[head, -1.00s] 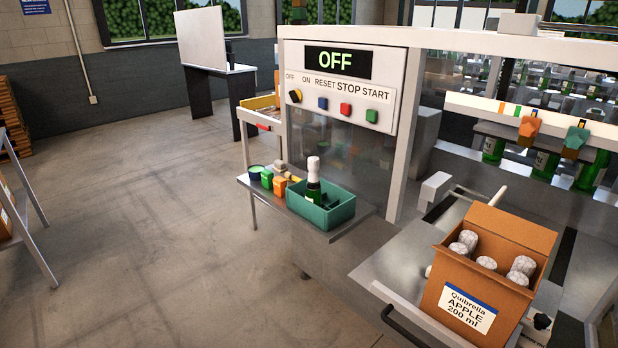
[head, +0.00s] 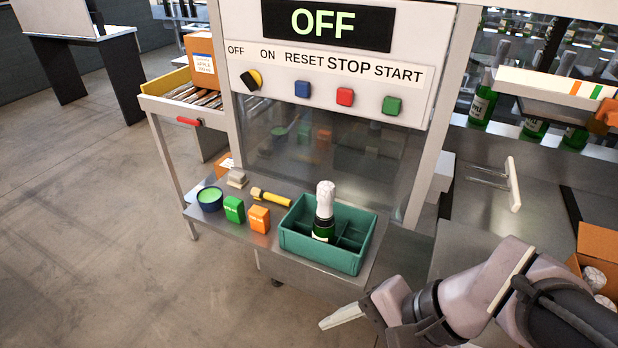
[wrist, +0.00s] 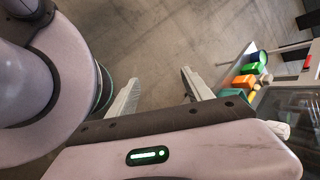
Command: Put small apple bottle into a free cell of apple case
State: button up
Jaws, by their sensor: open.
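A small dark green bottle with a white foil top (head: 324,212) stands upright in a cell of a green divided crate (head: 296,243) on the steel side shelf. Its white top also shows at the right edge of the wrist view (wrist: 276,130). The apple case, an orange-brown carton (head: 597,240), is at the right edge of the head view, mostly hidden by my arm; white foil tops show in it. My gripper is open and empty in the wrist view (wrist: 158,92), over the floor. In the head view one pale finger shows in front of the shelf, apart from the bottle.
Beside the crate on the shelf are a green box (head: 234,209), an orange box (head: 259,219), a round blue tub (head: 210,199) and a yellow-handled tool (head: 271,197). The machine panel (head: 330,60) reads OFF and rises behind them. Floor at left is clear.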

jog(key=w+a+r+m+y, duration=0.1)
jog(key=w+a+m+y, duration=0.1)
jog(key=m+y, duration=0.1)
jog(key=m+t+y+p, duration=0.3)
jog(key=m+t, duration=0.9)
jog(key=m, duration=0.3)
send_near(332, 196)
jog(key=shift+h, duration=0.3)
jog(key=b+x, duration=0.1)
jog(key=x, duration=0.4)
jog(key=b+x, duration=0.2)
jog(key=x, duration=0.4)
jog(key=shift+w+a+r, duration=0.1)
jog(key=shift+a+r, duration=0.15)
jog(key=shift+a, duration=0.15)
grip_shut()
